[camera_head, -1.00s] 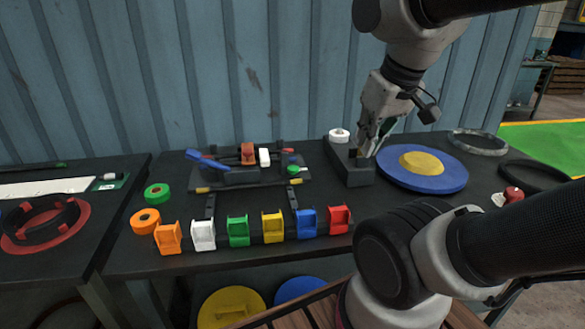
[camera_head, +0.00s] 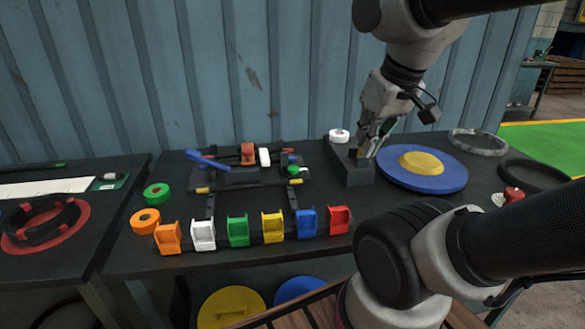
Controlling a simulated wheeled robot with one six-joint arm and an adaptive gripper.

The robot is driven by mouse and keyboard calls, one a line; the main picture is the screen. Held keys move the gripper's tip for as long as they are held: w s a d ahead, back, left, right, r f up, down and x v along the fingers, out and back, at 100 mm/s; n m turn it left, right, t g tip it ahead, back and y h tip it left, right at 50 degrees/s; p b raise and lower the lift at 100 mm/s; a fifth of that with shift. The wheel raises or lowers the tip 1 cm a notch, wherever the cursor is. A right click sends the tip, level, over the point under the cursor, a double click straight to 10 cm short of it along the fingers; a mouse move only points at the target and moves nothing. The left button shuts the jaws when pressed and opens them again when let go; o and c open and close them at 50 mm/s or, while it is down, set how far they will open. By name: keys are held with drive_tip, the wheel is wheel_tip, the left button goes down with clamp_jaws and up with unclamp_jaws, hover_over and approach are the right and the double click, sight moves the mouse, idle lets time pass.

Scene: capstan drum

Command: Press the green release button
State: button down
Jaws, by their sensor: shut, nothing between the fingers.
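A small round green piece (camera_head: 293,170), which may be the green release button, sits at the right end of the dark fixture (camera_head: 240,179) at the back of the table. My gripper (camera_head: 362,155) is shut and points down at the dark box (camera_head: 352,176), to the right of that green piece and apart from it. A small yellow patch shows beside my fingertips on the box. I cannot tell whether the fingertips touch the box. Anything directly beneath them is hidden.
A white roll (camera_head: 339,135) stands behind the box. A blue disc with a yellow centre (camera_head: 425,185) lies close to the right. A row of coloured bins (camera_head: 238,231) lines the front. Green tape (camera_head: 157,193) and orange tape (camera_head: 145,221) lie at left.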

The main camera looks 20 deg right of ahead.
idle(0.3)
drive_tip(key=m+g, duration=0.3)
drive_tip(key=m, duration=1.8)
hover_over(293, 171)
drive_tip(key=d, duration=0.2)
wheel_tip(293, 171, down, 5)
drive_tip(key=shift+s+r, duration=0.2)
drive_tip(key=shift+s, duration=0.05)
drive_tip(key=f, duration=0.9)
drive_tip(key=w+f, duration=0.1)
drive_tip(key=f, duration=0.4)
drive_tip(key=shift+d, duration=0.1)
